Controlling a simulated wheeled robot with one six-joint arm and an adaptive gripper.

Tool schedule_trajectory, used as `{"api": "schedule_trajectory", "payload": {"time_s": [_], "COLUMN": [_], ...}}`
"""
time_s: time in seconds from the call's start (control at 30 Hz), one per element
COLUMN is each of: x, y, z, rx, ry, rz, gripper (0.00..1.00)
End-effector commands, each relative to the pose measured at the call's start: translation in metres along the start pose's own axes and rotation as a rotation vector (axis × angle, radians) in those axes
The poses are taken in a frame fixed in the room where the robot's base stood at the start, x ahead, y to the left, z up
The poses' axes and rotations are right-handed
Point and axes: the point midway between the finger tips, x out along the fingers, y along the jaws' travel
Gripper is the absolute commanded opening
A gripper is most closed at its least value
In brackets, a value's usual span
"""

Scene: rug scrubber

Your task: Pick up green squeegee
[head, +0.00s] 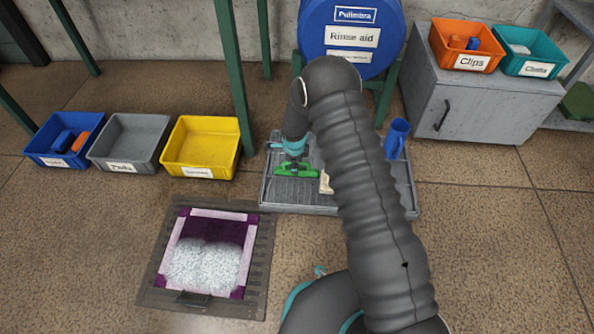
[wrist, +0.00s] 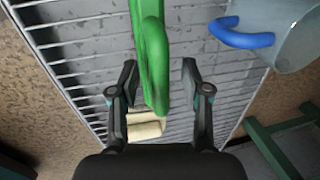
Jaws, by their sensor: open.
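The green squeegee (head: 297,171) lies on the grey ridged tray (head: 300,204) below my gripper in the head view. In the wrist view its green handle (wrist: 153,62) runs from the top edge down between the two fingers. My gripper (wrist: 159,78) is open, with one finger on each side of the handle and visible gaps on both sides. I cannot tell whether the fingertips are level with the handle or above it. In the head view my wrist hides most of the fingers.
A cream block (head: 326,183) lies on the tray beside the squeegee. A blue jug (head: 397,138) stands at the tray's right. A blue rinse aid drum (head: 352,38) is behind. Blue, grey and yellow bins (head: 201,147) stand left. A soapy rug (head: 202,262) lies in front.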

Motion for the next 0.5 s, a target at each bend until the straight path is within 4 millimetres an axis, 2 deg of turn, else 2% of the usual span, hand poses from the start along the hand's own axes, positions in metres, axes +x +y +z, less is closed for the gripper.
{"api": "schedule_trajectory", "payload": {"time_s": [0.1, 0.23, 0.3, 0.5], "x": [-0.0002, -0.0002, -0.0003, -0.0004], "y": [0.0001, 0.0002, 0.0002, 0.0001], "z": [-0.0001, -0.0001, -0.0001, -0.0001], "rx": [0.000, 0.000, 0.000, 0.000], "ry": [0.000, 0.000, 0.000, 0.000], "rz": [0.000, 0.000, 0.000, 0.000], "gripper": [0.45, 0.12, 0.00, 0.00]}}
